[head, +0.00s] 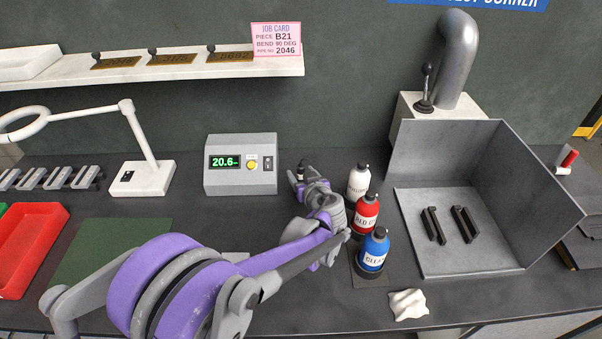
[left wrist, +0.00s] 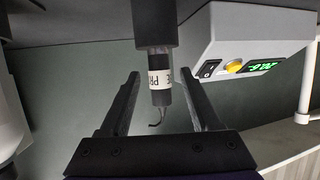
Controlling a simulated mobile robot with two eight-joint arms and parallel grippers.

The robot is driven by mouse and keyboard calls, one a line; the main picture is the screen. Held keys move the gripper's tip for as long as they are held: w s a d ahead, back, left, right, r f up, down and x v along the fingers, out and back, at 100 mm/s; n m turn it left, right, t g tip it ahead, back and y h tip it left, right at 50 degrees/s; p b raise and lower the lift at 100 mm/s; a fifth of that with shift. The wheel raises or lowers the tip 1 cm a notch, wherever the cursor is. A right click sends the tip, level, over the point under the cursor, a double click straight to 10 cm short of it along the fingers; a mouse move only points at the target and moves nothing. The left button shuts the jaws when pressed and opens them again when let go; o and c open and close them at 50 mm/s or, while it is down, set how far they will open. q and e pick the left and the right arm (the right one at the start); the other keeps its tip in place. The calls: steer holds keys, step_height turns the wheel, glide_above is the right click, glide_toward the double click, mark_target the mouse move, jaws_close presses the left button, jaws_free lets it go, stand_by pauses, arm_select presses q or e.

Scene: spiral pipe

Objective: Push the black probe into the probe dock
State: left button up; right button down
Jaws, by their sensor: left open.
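In the left wrist view the black probe (left wrist: 160,96) carries a white label with partly readable letters and ends in a thin hooked wire. Its other end meets a wider black cylinder (left wrist: 155,24), apparently the probe dock; how deep it sits cannot be told. My left gripper (left wrist: 160,74) is open, one finger on each side of the probe, with visible gaps. In the head view my left gripper (head: 297,178) is behind the bottles, right of the meter. The probe and dock are hard to make out there. My right gripper is not in view.
The grey meter (head: 240,164) reads about 20.6, with a yellow button. White, red (head: 366,214) and blue (head: 374,250) bottles stand close to my left arm. A grey tray (head: 455,262) with two black blocks lies right. A lamp (head: 142,178) stands left.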

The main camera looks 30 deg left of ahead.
arm_select(q)
steer(key=v, duration=1)
steer(key=shift+s, duration=0.15)
